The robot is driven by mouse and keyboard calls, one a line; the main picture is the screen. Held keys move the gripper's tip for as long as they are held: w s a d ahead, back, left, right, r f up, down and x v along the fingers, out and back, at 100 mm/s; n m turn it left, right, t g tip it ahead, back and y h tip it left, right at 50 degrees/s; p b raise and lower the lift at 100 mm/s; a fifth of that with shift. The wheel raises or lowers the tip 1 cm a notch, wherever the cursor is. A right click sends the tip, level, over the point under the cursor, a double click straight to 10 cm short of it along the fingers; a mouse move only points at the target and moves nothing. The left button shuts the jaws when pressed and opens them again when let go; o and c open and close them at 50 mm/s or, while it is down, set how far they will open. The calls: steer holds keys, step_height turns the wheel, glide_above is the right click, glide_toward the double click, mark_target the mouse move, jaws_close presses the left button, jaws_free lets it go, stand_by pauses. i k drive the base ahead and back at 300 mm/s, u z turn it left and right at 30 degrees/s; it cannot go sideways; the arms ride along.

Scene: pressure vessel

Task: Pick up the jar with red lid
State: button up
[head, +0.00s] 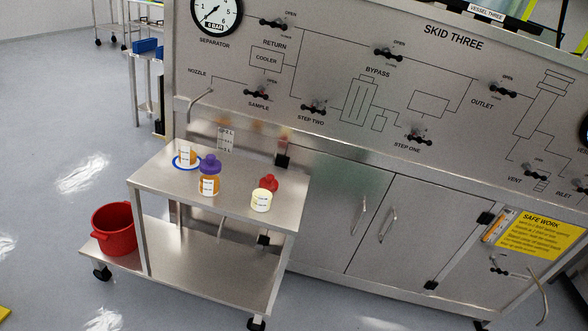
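A small pale yellow jar (261,201) with a white label stands upright near the right end of the trolley's top shelf (235,200). A red lid (269,184) with a knob shows just behind and above it. I cannot tell whether the lid sits on this jar or on something behind it. To the left stands an orange jar with a purple lid (209,172). Further back left is an orange and white jar (187,156) with a blue ring around its base. My gripper is not in view.
A red bucket (114,230) stands on the trolley's lower shelf. Behind the trolley is the steel skid panel (330,80) with valves, a gauge (215,14) and cupboard doors (400,235). A bent nozzle pipe (200,97) overhangs the shelf's back. The floor at left is clear.

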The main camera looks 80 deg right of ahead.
mark_target(262, 195)
steer(key=z, duration=0.6)
steer(key=i, duration=0.95)
steer(key=z, duration=0.8)
steer(key=k, duration=0.65)
steer(key=z, duration=0.2)
steer(key=i, duration=0.75)
steer(key=u, duration=0.15)
